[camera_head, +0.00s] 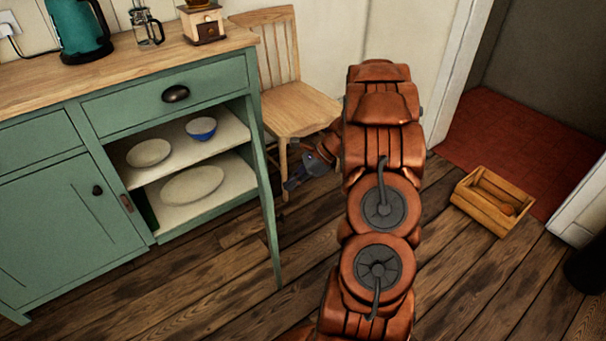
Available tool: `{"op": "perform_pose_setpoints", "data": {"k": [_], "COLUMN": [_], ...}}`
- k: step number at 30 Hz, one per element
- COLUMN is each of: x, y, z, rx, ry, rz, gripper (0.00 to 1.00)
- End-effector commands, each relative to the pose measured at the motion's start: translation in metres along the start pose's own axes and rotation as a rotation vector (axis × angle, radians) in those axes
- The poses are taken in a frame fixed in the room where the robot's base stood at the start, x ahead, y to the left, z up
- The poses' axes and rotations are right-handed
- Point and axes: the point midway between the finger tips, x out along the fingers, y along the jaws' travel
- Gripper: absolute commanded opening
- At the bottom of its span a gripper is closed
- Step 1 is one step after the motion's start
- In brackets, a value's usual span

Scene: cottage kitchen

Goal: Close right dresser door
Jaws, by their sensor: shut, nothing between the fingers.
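The green dresser (95,108) stands at the left with a wooden top. Its right compartment is open and shows two pale shelves. The right dresser door (268,205) appears as a narrow green strip at the compartment's right side, swung out and seen almost edge-on; its handle cannot be made out. The left door (45,225) is closed. My gripper (291,185) is shut and empty, to the right of the right door and in front of the chair. It is apart from the door in the picture, and my arm partly hides its wrist.
A wooden chair (290,108) stands behind my gripper, beside the dresser. Bowls and a plate (193,185) sit on the shelves. A kettle (79,30), a French press and a grinder stand on top. A wooden crate (487,212) lies on the floor at right.

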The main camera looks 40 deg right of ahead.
Motion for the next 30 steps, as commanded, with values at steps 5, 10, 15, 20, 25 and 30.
{"op": "perform_pose_setpoints", "data": {"k": [5, 10, 15, 20, 25, 30], "x": [0.016, 0.024, 0.025, 0.025, 0.025, 0.027], "y": [0.001, 0.001, 0.0, 0.0, 0.0, 0.0], "z": [0.017, 0.025, 0.027, 0.027, 0.028, 0.033], "rx": [0.0, -0.001, -0.001, -0.001, 0.003, 0.027], "ry": [0.001, 0.001, 0.0, 0.0, 0.0, -0.003], "rz": [0.002, 0.002, 0.001, 0.001, -0.003, -0.028], "gripper": [0.0, 0.0, 0.0, 0.0, 0.0, 0.0]}}
